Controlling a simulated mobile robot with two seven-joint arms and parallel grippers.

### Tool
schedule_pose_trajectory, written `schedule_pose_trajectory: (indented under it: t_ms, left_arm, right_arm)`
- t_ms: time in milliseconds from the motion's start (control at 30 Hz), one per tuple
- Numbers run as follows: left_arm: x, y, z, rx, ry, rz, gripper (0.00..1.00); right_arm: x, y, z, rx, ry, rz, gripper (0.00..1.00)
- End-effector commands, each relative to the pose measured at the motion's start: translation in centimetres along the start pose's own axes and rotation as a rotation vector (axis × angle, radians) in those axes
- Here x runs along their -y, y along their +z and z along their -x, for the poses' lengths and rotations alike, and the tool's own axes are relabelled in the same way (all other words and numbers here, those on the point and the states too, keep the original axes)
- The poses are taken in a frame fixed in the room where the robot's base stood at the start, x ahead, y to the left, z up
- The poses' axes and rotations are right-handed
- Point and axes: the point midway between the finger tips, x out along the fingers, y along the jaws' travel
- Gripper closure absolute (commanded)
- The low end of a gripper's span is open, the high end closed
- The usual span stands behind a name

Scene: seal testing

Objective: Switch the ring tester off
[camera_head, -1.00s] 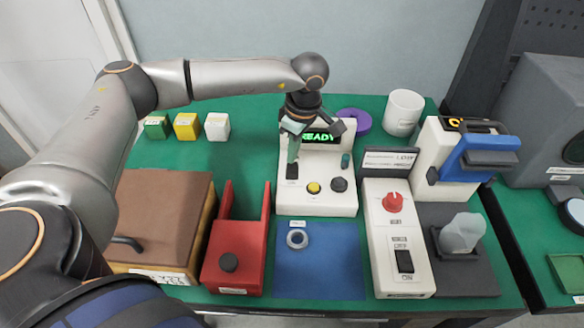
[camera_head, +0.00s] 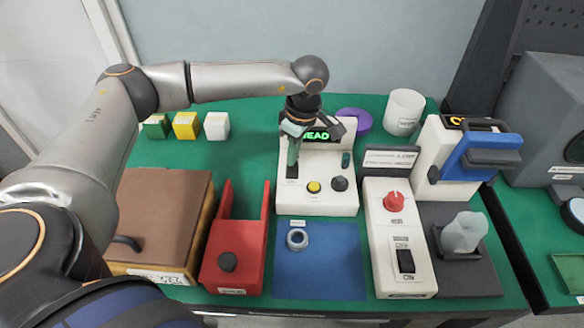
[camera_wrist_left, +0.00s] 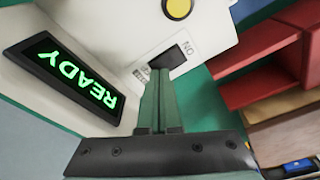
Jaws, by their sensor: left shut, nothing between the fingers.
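The ring tester (camera_head: 318,203) is a white unit at the middle back of the green table in the head view. Its display (camera_wrist_left: 70,76) is lit and reads READY in green in the left wrist view. A black switch (camera_wrist_left: 168,61) with an ON label beside it sits on the panel. My left gripper (camera_head: 292,163) is shut and empty, pointing down over the tester's left side. Its green fingertips (camera_wrist_left: 159,70) are at the switch's edge in the left wrist view; I cannot tell whether they touch it. The fingers partly hide the switch.
A yellow button (camera_head: 314,187) and a dark knob (camera_head: 339,184) sit right of the switch. A red holder (camera_head: 234,258) and a brown-lidded box (camera_head: 160,220) stand front left. A white control box (camera_head: 397,268) stands right of the blue mat (camera_head: 320,275).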

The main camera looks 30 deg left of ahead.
Motion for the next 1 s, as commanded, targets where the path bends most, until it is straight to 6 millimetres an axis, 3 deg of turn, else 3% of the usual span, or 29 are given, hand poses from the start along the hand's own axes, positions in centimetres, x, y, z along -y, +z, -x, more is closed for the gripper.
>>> schedule_pose_trajectory:
  t_ms: [533,1000]
  left_arm:
    - [0.0,0.1,-0.4,0.001,0.0,-0.001,1.0]
    - [0.0,-0.5,3.2,0.0,0.0,0.0,1.0]
  right_arm:
    - [0.0,0.2,-0.1,0.0,0.0,0.0,1.0]
    - [0.1,-1.8,1.6,0.0,0.0,0.0,1.0]
